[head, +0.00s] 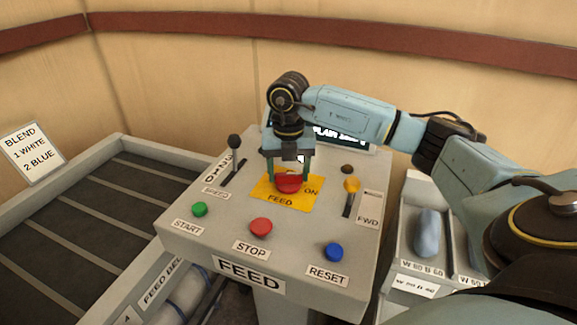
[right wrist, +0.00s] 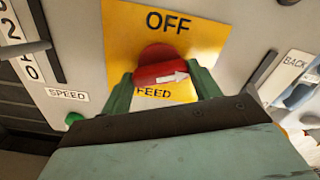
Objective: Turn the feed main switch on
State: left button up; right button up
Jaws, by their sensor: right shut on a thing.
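The feed main switch is a red rotary knob (head: 289,182) on a yellow plate (head: 264,193) in the middle of the FEED console. The plate reads FEED at its front and ON at its right in the head view. The right wrist view shows OFF above the knob (right wrist: 158,62). A white arrow on the knob points to the right there. My right gripper (head: 289,176) comes down from above and is shut on the knob, one green finger on each side. My left gripper is out of view.
The console (head: 185,226) also carries a black speed lever (head: 234,143), an orange-tipped lever (head: 351,186), and green START (head: 199,209), red STOP (head: 261,227) and blue RESET (head: 334,252) buttons. A conveyor (head: 70,215) lies left; bins with a blue-grey item (head: 427,232) stand right.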

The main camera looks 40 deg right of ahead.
aim_at(289, 173)
jog(key=m+p, duration=0.1)
jog(key=m, duration=0.3)
jog(key=shift+m+p, duration=0.3)
jog(key=shift+p, duration=0.05)
dwell(0.4)
jog(key=o, duration=1)
notch_tip(289, 173, up, 13)
jog(key=shift+r, duration=0.2)
dwell(0.3)
